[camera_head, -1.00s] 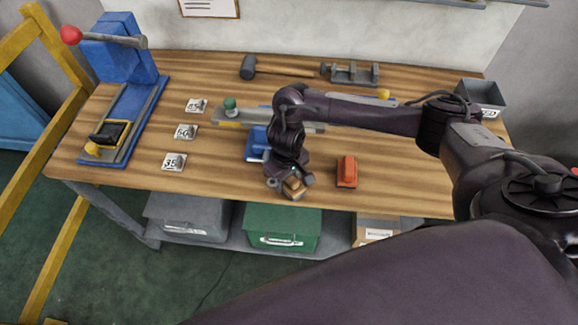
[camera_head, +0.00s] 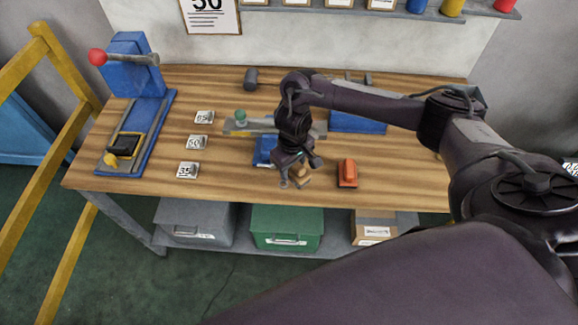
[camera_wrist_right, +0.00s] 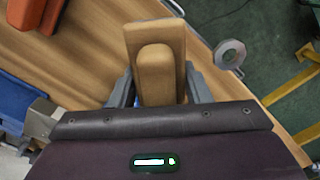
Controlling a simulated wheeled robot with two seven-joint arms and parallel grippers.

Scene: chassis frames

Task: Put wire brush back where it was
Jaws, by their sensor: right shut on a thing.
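The wire brush shows as a tan wooden block with a rounded raised grip (camera_wrist_right: 155,75) in the right wrist view; no bristles are visible. My right gripper (camera_head: 298,178) is shut on it, with a finger on each side of the wood in the wrist view (camera_wrist_right: 158,88). In the head view, a small tan part of the brush (camera_head: 303,179) shows at the fingers, over the front middle of the workbench (camera_head: 230,188). I cannot tell if it touches the bench. My left gripper is not in view.
An orange block (camera_head: 347,173) lies just right of the gripper. A blue object (camera_head: 265,150) and a grey bar with a green knob (camera_head: 241,117) lie behind it. A blue tray (camera_head: 358,122) is partly behind my arm. Number cards (camera_head: 197,142) and a blue press (camera_head: 135,120) stand left.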

